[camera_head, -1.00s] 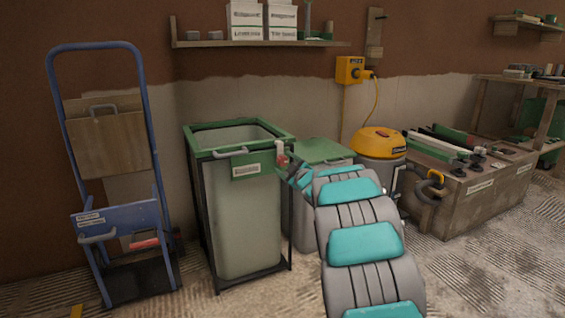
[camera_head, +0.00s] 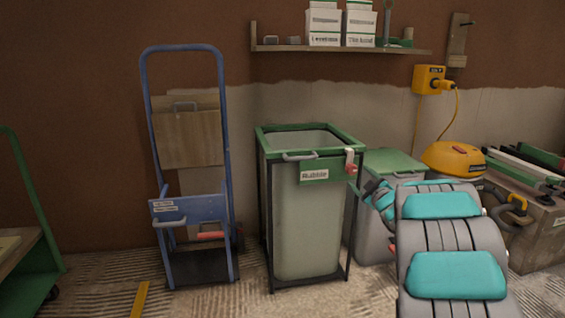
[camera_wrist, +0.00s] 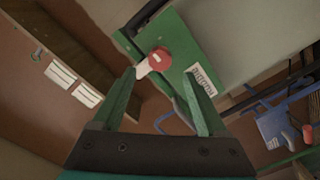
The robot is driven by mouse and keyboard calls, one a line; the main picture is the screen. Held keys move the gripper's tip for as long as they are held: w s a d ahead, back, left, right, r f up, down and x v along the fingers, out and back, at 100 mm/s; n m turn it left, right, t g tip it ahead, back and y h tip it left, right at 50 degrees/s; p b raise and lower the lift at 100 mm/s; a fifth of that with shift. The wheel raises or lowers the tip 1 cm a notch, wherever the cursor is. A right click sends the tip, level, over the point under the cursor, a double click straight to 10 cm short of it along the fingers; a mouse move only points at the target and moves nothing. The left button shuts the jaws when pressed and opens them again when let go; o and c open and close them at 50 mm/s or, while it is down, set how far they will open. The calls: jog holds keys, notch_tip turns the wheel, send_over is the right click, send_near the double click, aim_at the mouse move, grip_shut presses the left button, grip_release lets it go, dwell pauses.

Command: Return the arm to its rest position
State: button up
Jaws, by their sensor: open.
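My arm, grey with teal pads, reaches up from the lower right of the head view. My gripper (camera_head: 374,192) is at its far end, close to the right front corner of the rubble bin (camera_head: 305,225). In the wrist view my gripper (camera_wrist: 165,98) has its two green fingers spread apart. A small red and white item (camera_wrist: 156,61) shows beyond the fingertips, on the bin's green rim. It also shows in the head view (camera_head: 350,162). Nothing is seen held between the fingers. I cannot tell how far the fingertips are from the item.
A blue hand truck (camera_head: 187,208) stands left of the bin. A grey bin with a green lid (camera_head: 390,163), a yellow-topped vacuum (camera_head: 453,158) and a wooden crate (camera_head: 543,235) stand at right. A green cart (camera_head: 35,240) is at far left. A shelf (camera_head: 340,50) runs above.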

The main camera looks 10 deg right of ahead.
jog(key=s+a+f+m+g, duration=0.35)
jog(key=s+a+g, duration=0.35)
jog(key=s, duration=1.2)
jog(key=s+a+f+m+g, duration=0.3)
jog(key=s+a+f+g, duration=0.45)
jog(key=s, duration=1.05)
jog(key=s+a+f+m+g, duration=0.1)
jog(key=s+a+m+g, duration=0.3)
jog(key=s+a, duration=1)
jog(key=s+d+r+p, duration=0.2)
jog(key=s+r+p, duration=0.1)
jog(key=r+p, duration=0.3)
jog(key=s+d+r+g+p, duration=0.1)
jog(key=s+d+r+p, duration=0.1)
jog(key=r+p, duration=0.4)
jog(key=shift+s+d+n+h, duration=0.2)
jog(key=shift+s+n+h, duration=0.1)
jog(key=shift+s+n, duration=0.25)
